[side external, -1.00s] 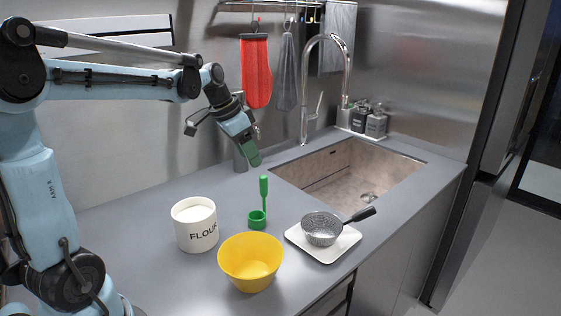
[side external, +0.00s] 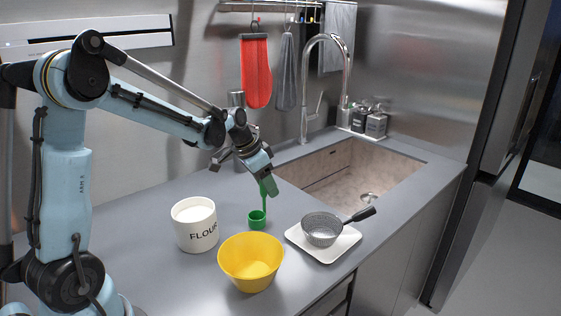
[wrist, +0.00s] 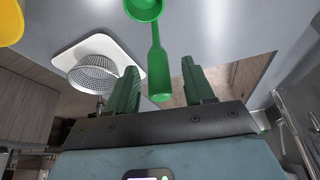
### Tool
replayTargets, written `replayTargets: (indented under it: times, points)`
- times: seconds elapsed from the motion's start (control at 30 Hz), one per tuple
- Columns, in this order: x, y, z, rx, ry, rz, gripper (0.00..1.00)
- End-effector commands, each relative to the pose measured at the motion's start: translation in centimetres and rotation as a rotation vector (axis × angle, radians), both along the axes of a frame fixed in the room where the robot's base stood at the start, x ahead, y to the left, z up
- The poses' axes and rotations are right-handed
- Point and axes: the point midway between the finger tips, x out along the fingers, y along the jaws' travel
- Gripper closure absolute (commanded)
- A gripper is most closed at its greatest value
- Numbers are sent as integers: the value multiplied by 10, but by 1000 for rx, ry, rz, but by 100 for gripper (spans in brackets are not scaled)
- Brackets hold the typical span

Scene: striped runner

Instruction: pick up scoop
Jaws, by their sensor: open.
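The green scoop (side external: 257,219) stands on the grey counter with its cup down and its handle pointing up. My gripper (side external: 270,187) is at the upper part of the handle in the side view, which partly hides it. In the wrist view the scoop's handle (wrist: 158,75) reaches between the two green fingers of my gripper (wrist: 165,88). The fingers are apart, with visible gaps on both sides of the handle. The scoop's cup (wrist: 144,8) is cut off by the top edge of the wrist view.
A white flour canister (side external: 196,226) stands left of the scoop, and a yellow bowl (side external: 250,262) in front. A grey strainer (side external: 321,229) rests on a white tray (side external: 344,246) to the right. The sink (side external: 350,172) lies behind the tray.

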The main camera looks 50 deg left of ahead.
Motion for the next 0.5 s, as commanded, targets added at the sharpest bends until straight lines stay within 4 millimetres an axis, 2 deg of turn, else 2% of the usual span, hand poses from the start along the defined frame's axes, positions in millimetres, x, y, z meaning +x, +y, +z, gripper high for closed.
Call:
replayTargets:
  times: [0.2, 0.5]
  points:
    - [0, 0, 0, 0, 0, 0, 49]
    - [0, 0, 0, 0, 0, 0, 95]
